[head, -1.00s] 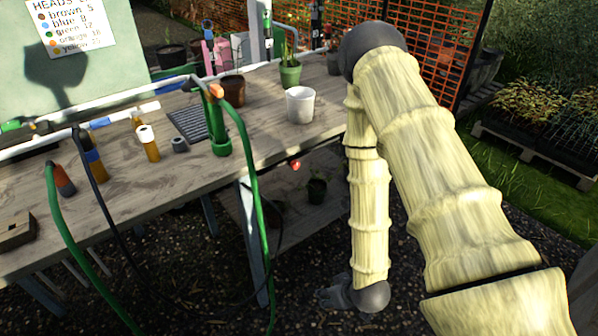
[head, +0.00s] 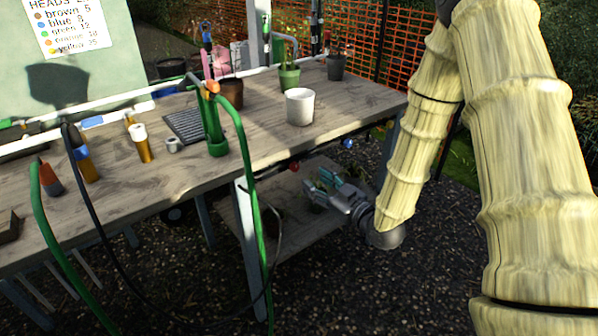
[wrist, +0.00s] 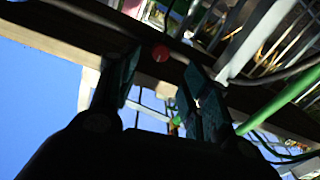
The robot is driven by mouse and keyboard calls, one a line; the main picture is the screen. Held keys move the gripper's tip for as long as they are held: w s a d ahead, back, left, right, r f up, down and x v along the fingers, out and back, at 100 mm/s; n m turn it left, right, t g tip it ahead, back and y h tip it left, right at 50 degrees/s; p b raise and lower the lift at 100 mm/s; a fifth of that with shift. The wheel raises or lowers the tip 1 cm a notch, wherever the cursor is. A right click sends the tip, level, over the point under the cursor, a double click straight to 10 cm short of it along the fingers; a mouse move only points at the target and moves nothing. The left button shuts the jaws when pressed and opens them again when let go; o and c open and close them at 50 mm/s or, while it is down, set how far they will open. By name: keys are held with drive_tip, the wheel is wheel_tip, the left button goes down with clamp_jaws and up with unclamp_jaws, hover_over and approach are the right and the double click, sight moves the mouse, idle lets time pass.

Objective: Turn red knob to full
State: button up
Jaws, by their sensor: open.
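A small red knob (head: 294,165) sits at the front edge of the bench, near the front leg. My gripper (head: 322,184) is below and to the right of it, under the bench edge, with its teal fingers apart. In the wrist view the red knob (wrist: 160,53) shows between and beyond the two open fingertips (wrist: 158,72), with a gap left between them and it. Nothing is between the fingers. The knob's pointer or marking is too small to tell.
A blue knob (head: 348,143) sits further right on the same edge. A green hose (head: 250,190) hangs left of the red knob. The bench (head: 270,135) bears a white pot (head: 300,106). A lower shelf (head: 290,215) lies beneath my gripper.

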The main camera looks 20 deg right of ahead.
sight(296, 169)
drive_tip(key=x, duration=0.8)
drive_tip(key=shift+w+a, duration=0.1)
drive_tip(key=c, duration=1)
